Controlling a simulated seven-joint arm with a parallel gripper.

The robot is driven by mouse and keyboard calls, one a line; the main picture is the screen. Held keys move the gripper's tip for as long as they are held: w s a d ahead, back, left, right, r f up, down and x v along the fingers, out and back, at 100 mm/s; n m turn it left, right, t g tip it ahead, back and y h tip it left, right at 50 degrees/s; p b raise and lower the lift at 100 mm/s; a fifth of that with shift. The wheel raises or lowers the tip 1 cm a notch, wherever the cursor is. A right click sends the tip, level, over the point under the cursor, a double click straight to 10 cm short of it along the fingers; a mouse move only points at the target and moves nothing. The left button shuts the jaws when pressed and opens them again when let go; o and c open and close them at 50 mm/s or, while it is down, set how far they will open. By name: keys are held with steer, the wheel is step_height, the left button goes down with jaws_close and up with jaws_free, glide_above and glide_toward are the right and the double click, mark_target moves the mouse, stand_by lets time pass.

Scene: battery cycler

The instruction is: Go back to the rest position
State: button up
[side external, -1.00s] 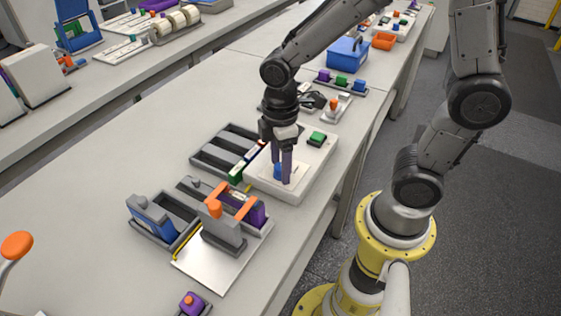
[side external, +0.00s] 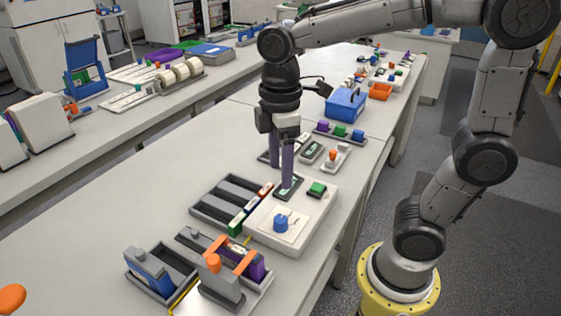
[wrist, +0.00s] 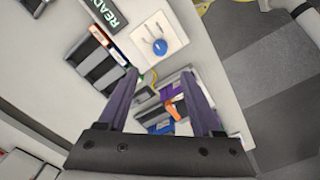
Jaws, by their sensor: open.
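My gripper (side external: 281,172), with two long purple fingers, points down above the white cycler unit (side external: 262,236). It is open with nothing between its fingers. In the wrist view, my gripper (wrist: 160,74) shows its fingers spread apart. The blue knob (side external: 281,223) sits uncovered on the unit's pale plate, clear of the fingers. It also shows in the wrist view (wrist: 160,47). A small display (side external: 290,188) lies partly behind the fingertips; the wrist view shows part of its lettering, which looks like "READY" (wrist: 115,12). A green button (side external: 317,188) is to its right.
A grey slotted tray (side external: 225,202) lies left of the unit. A fixture with an orange handle (side external: 215,264) stands in front. Small coloured blocks (side external: 340,132), a blue box (side external: 345,103) and an orange bin (side external: 380,91) are farther back.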

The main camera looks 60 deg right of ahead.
steer(key=shift+r, duration=0.25)
steer(key=s+d+m+t, duration=0.4)
steer(key=s+m+t, duration=0.1)
steer(key=s+m, duration=0.4)
steer(key=shift+s+f+m+t, duration=0.3)
steer(key=shift+s+f+m, duration=0.1)
steer(key=shift+m, duration=0.1)
